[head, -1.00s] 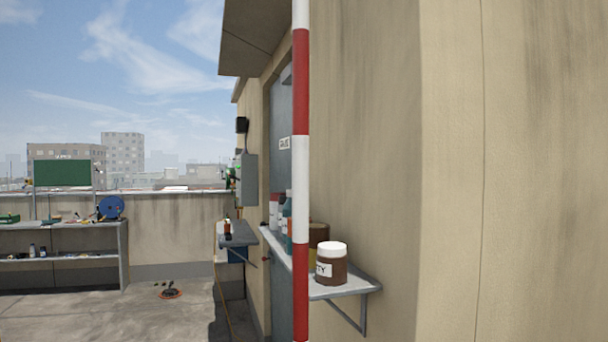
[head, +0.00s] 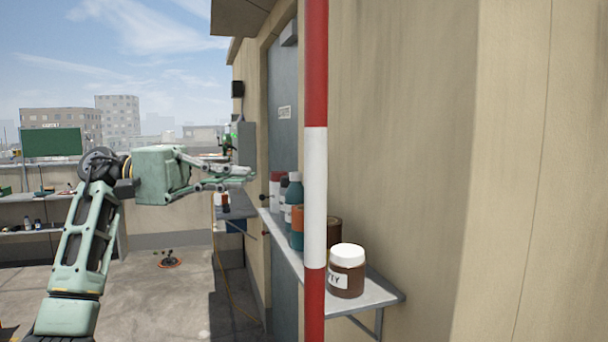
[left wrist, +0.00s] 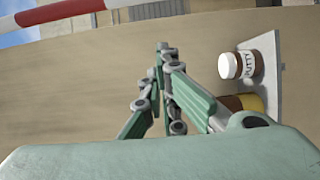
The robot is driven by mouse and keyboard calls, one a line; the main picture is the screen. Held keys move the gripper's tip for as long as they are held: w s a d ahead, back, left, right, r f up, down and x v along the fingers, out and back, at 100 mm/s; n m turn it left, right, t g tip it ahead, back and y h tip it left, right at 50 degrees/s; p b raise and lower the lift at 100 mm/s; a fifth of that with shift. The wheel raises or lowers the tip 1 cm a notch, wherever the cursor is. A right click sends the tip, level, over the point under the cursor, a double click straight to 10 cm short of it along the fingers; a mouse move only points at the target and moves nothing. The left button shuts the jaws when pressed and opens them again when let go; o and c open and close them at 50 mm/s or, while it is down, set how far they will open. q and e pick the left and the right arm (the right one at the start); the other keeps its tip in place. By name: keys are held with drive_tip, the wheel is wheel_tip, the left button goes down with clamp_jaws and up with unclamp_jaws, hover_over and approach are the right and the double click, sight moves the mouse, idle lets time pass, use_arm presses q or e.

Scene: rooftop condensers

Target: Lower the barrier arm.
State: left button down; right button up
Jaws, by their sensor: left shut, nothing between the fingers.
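The barrier arm (head: 316,190) is a red and white striped pole. It stands upright in the head view, in front of the beige wall and the shelf. In the left wrist view the striped barrier arm (left wrist: 62,10) crosses the top left corner, beyond the fingertips. My left gripper (head: 250,174) comes in from the left, shut and empty. It points right toward the pole, with a gap between its fingertips and the pole. Its shut fingers also show in the left wrist view (left wrist: 162,48). The pole's top and lower end are out of view. My right gripper is not in view.
A wall shelf (head: 372,291) behind the pole holds a putty jar (head: 346,272) and several bottles (head: 291,205). A grey door (head: 283,130) is in the wall. A workbench (head: 40,196) stands at the far left. The floor (head: 170,300) between is mostly clear.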

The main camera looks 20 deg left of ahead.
use_arm(q)
drive_tip(key=s+d+p, duration=0.2)
drive_tip(key=d+p, duration=0.3)
drive_tip(key=d, duration=0.6)
drive_tip(key=shift+d, duration=0.1)
drive_tip(key=shift+s, duration=0.1)
